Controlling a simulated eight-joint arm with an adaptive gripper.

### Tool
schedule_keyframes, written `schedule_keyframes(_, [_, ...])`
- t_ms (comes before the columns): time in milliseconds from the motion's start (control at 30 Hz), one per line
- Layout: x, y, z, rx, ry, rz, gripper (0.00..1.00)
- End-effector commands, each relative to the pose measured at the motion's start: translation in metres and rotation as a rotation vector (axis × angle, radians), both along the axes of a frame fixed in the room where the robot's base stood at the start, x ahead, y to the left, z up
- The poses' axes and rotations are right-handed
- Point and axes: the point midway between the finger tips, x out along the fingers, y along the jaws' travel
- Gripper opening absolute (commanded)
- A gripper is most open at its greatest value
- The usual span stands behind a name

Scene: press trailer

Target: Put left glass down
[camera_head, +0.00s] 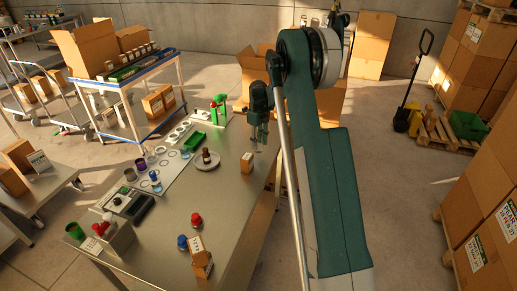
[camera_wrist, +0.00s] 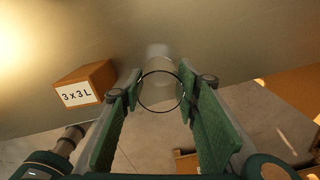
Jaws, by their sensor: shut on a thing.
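A clear glass (camera_wrist: 161,91) is between the green finger pads of my gripper (camera_wrist: 162,104) in the wrist view. Its round dark rim faces the camera, and its body is see-through and faint. My gripper is shut on it. In the head view my gripper (camera_head: 258,138) hangs at the right edge of the grey table (camera_head: 182,224), near a small cardboard box (camera_head: 247,162). The glass is too faint there to make out clearly. Whether its base touches the table cannot be told.
The box marked "3x3L" (camera_wrist: 84,84) stands left of my gripper in the wrist view. A plate with a brown item (camera_head: 207,160), a green tray (camera_head: 194,141), a red-topped item (camera_head: 196,220) and several cups stand on the table. Its middle has bare room.

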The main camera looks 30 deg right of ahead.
Motion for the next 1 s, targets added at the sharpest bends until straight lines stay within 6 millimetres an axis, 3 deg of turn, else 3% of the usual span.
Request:
schedule_keyframes(267, [0.0, 0.0, -0.003, 0.0, 0.0, 0.0, 0.18])
schedule_keyframes(633, [0.0, 0.0, -0.036, 0.0, 0.0, 0.0, 0.18])
schedule_keyframes(1000, [0.0, 0.0, -0.039, 0.0, 0.0, 0.0, 0.18])
